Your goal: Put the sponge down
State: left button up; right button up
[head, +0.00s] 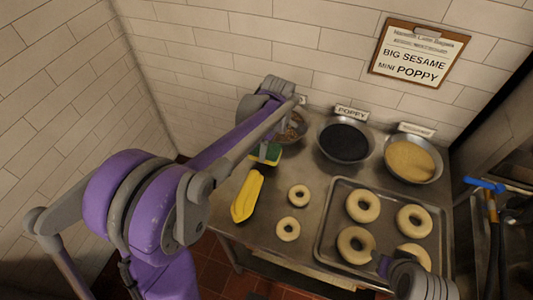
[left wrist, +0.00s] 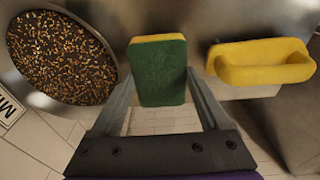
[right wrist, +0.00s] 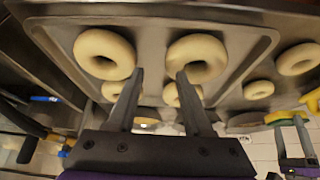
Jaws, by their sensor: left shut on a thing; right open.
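The green and yellow sponge (left wrist: 158,75) is between the fingers of my left gripper (left wrist: 160,92), which is shut on it. In the head view the sponge (head: 268,154) is at the back left of the steel table, beside the left bowl and behind a yellow trough-like item (head: 246,196). Whether the sponge touches the table I cannot tell. In the left wrist view the yellow item (left wrist: 262,66) lies to the right of the sponge, apart from it. My right gripper (right wrist: 160,78) is open and empty, over the bagel tray.
A seed bowl (left wrist: 62,58) is close left of the sponge. A poppy bowl (head: 344,142) and sesame bowl (head: 410,160) stand along the back. Two small bagels (head: 298,195) lie on bare table. The tray (head: 326,240) holds several larger bagels. A sign (head: 418,52) hangs above.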

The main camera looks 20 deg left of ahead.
aim_at(271, 150)
pick_arm(q)
jog(key=shift+f, duration=1.9)
pick_arm(e)
jog(key=shift+f, duration=0.1)
pick_arm(q)
jog(key=shift+f, duration=0.2)
pick_arm(e)
jog(key=shift+f, duration=0.15)
pick_arm(q)
jog(key=o, duration=1.3)
pick_arm(e)
jog(key=shift+s, duration=0.1)
pick_arm(q)
jog(key=shift+w+r, duration=0.1)
jog(key=shift+r, duration=0.05)
jog(key=shift+r, duration=0.35)
pick_arm(e)
jog(key=shift+r, duration=0.25)
pick_arm(q)
jog(key=r, duration=0.3)
jog(key=d+r, duration=0.1)
jog(key=r, duration=0.7)
jog(key=shift+d+r+p, duration=0.2)
jog(key=shift+p, duration=0.15)
pick_arm(e)
jog(key=shift+w+r, duration=0.3)
jog(key=shift+r, duration=0.15)
